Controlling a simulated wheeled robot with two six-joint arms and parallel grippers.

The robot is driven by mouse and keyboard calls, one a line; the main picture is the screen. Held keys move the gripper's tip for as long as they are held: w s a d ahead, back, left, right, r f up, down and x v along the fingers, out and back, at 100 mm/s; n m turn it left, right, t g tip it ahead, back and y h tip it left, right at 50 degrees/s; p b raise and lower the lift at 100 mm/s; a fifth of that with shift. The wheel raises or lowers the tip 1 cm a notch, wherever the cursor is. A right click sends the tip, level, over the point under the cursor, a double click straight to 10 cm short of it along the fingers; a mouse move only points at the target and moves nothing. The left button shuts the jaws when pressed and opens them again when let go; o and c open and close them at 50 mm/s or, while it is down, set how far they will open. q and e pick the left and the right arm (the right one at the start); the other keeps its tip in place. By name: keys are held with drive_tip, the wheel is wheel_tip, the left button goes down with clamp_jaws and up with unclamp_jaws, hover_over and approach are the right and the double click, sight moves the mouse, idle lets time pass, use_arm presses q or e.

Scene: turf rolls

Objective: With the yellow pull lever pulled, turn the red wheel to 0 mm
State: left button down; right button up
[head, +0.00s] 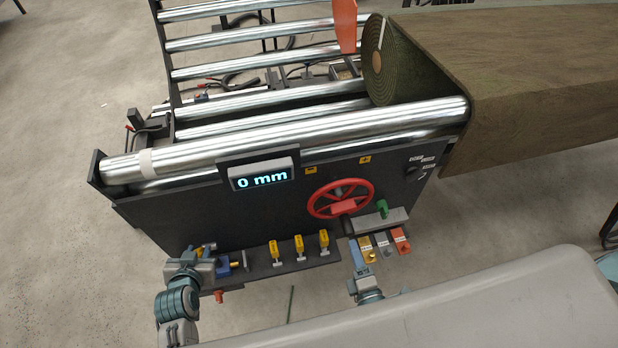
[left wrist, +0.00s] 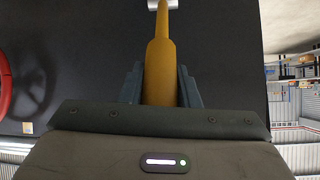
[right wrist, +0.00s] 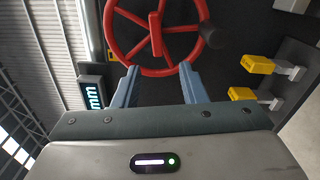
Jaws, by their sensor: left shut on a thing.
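The yellow pull lever (left wrist: 159,70) stands between the fingers of my left gripper (left wrist: 160,85), which is shut on its handle. In the head view my left gripper (head: 200,254) is at the panel's lower left, largely covering that lever. The red wheel (head: 324,211) is on the right part of the dark panel; in the right wrist view the red wheel (right wrist: 153,42) lies just ahead of the fingers. My right gripper (right wrist: 158,72) is open and empty; in the head view my right gripper (head: 356,245) is below the wheel. The display (head: 261,176) reads 0 mm.
Metal rollers (head: 290,135) and a turf roll (head: 385,62) lie above the panel.

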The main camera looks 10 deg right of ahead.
use_arm(q)
drive_tip(key=shift+a+r, duration=0.15)
use_arm(e)
drive_tip(key=s, duration=0.5)
idle(0.4)
drive_tip(key=shift+a, duration=0.2)
idle(1.8)
use_arm(q)
drive_tip(key=c, duration=1)
unclamp_jaws()
drive_tip(key=shift+s, duration=0.1)
